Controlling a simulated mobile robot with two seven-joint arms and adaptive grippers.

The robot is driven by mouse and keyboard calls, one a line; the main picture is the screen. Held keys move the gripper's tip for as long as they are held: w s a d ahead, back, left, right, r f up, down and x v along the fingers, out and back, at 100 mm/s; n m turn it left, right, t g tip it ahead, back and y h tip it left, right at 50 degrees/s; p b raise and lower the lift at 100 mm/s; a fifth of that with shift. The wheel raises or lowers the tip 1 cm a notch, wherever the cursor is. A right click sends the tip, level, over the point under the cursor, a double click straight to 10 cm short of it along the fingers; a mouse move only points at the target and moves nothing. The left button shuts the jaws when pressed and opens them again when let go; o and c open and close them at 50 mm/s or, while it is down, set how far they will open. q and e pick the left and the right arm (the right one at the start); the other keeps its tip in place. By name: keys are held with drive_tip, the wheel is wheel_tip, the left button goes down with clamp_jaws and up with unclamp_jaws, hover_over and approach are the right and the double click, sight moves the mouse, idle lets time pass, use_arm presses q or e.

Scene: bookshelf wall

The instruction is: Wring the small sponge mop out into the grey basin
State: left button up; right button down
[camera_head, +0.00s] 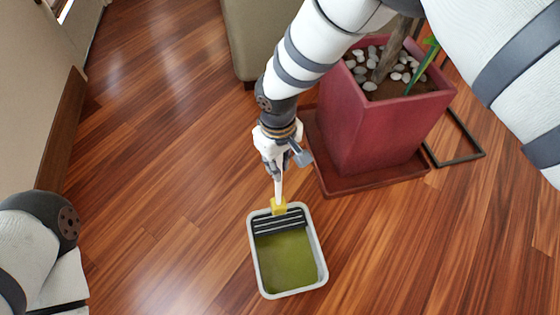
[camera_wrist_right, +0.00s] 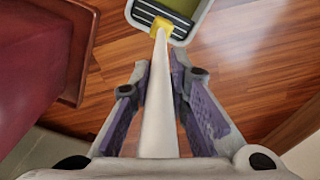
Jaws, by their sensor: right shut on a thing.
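The small sponge mop has a yellow sponge head (camera_head: 279,207) and a thin white handle (camera_head: 278,187). The grey basin (camera_head: 319,240) stands on the floor with greenish-yellow liquid inside and a dark slatted grid (camera_head: 281,223) across its far end. The sponge appears at the basin's far rim, beside the grid; I cannot tell whether it touches. My right gripper (camera_head: 276,170) is shut on the mop handle above the basin's far side. In the right wrist view the handle (camera_wrist_right: 159,100) runs between the fingers to the sponge (camera_wrist_right: 162,26). My left gripper is out of view.
A red square planter (camera_head: 365,130) with white pebbles stands on a red saucer (camera_head: 370,183) right of my right gripper. A beige piece of furniture (camera_head: 245,40) is behind. A dark frame (camera_head: 463,157) lies right of the planter. The wooden floor left of the basin is clear.

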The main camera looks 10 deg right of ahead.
use_arm(q)
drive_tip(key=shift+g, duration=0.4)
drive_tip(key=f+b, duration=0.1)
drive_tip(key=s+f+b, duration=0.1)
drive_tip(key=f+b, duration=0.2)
drive_tip(key=b, duration=0.1)
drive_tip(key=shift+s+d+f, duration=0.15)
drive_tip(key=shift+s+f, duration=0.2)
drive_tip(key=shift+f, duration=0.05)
use_arm(e)
wheel_tip(320, 180, down, 10)
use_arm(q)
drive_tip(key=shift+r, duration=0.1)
use_arm(e)
drive_tip(key=shift+r, duration=0.2)
use_arm(q)
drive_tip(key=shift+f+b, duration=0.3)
drive_tip(key=shift+b, duration=0.05)
use_arm(e)
drive_tip(key=shift+f, duration=0.7)
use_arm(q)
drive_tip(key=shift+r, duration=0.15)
use_arm(e)
drive_tip(key=shift+r, duration=0.15)
drive_tip(key=shift+s+f, duration=0.1)
drive_tip(key=shift+f, duration=0.15)
use_arm(q)
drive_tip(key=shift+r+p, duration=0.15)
drive_tip(key=shift+p, duration=0.2)
